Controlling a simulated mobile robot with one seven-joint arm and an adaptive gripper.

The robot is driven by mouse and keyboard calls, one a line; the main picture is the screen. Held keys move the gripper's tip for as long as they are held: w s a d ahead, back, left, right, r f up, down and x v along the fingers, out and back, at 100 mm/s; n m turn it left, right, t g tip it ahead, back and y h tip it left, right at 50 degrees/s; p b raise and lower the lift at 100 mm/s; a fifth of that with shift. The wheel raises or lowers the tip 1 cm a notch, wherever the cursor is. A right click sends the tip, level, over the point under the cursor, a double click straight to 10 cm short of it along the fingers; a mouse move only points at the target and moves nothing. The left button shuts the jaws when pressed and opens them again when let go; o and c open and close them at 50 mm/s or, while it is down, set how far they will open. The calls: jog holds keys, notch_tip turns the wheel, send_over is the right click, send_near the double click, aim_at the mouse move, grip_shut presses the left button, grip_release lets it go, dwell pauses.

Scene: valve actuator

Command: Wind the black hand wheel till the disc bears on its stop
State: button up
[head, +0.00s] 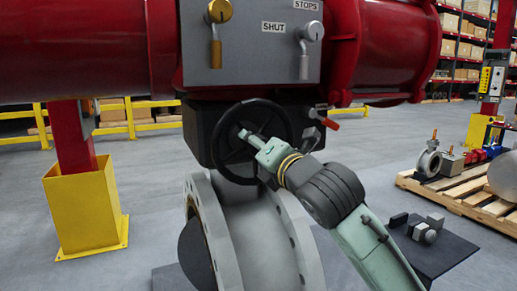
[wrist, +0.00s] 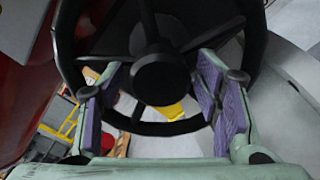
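The black hand wheel (head: 215,142) is mounted upright on a dark gearbox below the red actuator. In the wrist view its rim, spokes and round hub (wrist: 160,80) fill the upper middle. My gripper (head: 244,134) is at the wheel face, coming from the lower right. Whether a finger touches a spoke or the rim is unclear. The dark disc (head: 194,256) shows partly inside the grey flanged valve body (head: 285,240). Its stop is not distinguishable.
A dark mat (head: 445,258) with grey blocks and a loaded pallet (head: 470,200) lie right. A yellow post guard (head: 85,210) stands left.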

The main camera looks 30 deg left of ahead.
jog(key=v, duration=1.2)
dwell(0.4)
